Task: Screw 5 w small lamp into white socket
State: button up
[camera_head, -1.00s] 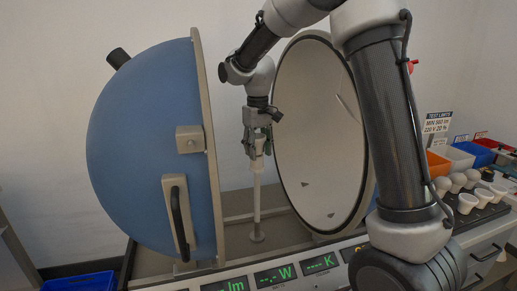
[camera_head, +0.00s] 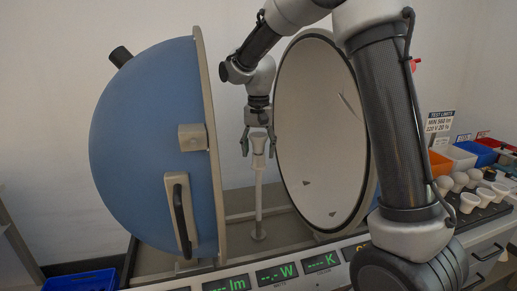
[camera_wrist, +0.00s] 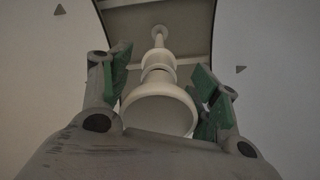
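A small white lamp (camera_head: 258,144) stands upright on top of the thin white post between the two halves of the open sphere. The white socket (camera_head: 258,163) is just under it at the post's top. My gripper (camera_head: 258,149) points down over the lamp with its fingers spread, one on each side and apart from it. In the wrist view the lamp's wide round end (camera_wrist: 160,112) is between the open green-padded fingers (camera_wrist: 160,92), with the socket (camera_wrist: 158,75) and post beyond. Whether the lamp's thread is fully seated cannot be seen.
The blue hemisphere (camera_head: 145,150) is at the left and the white-lined half (camera_head: 318,130) stands close at the right of my gripper. Several white lamps (camera_head: 470,202) sit on a tray at the right, before coloured bins (camera_head: 474,150). Green displays (camera_head: 277,273) line the front.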

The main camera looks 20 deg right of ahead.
jog(key=n, duration=0.5)
jog(key=shift+w+d, duration=0.15)
jog(key=shift+w, duration=0.1)
jog(key=n, duration=0.4)
jog(key=shift+w+d, duration=0.1)
jog(key=n, duration=0.3)
jog(key=shift+w+d+n, duration=0.1)
jog(key=shift+n, duration=0.3)
jog(key=n, duration=0.5)
jog(key=shift+w+d+n, duration=0.1)
jog(key=shift+d+n, duration=0.05)
jog(key=shift+n, duration=0.15)
jog(key=n, duration=0.4)
jog(key=shift+w+d+n, duration=0.1)
jog(key=shift+w+n, duration=0.05)
jog(key=shift+n, duration=0.15)
jog(key=shift+r, duration=0.1)
jog(key=c, duration=1)
